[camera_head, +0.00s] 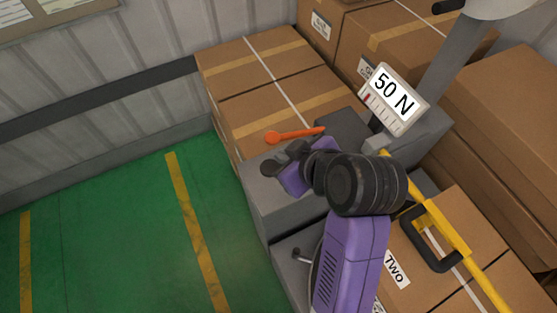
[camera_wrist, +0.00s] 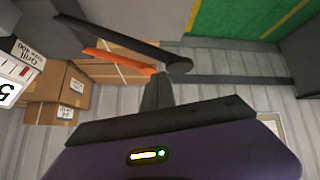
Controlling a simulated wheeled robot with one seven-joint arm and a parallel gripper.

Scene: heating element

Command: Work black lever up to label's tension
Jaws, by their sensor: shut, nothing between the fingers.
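The black lever (camera_wrist: 125,40) runs across the upper wrist view and ends in a round knob. An orange lever (camera_head: 295,134) lies beside it on top of the grey machine; it also shows in the wrist view (camera_wrist: 120,58). The label (camera_head: 393,99) reads "50 N" above a scale with a red mark near its left end. My gripper (camera_wrist: 158,82) is shut and empty, its fingertips close to the black lever's knob; I cannot tell whether they touch. In the head view, my gripper (camera_head: 279,163) is above the machine's left end, and my arm hides part of the machine.
Cardboard boxes (camera_head: 270,75) stand behind the machine, with more at the right. A yellow bar with a black handle (camera_head: 430,240) lies right of my arm. Green floor (camera_head: 110,225) at the left is clear.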

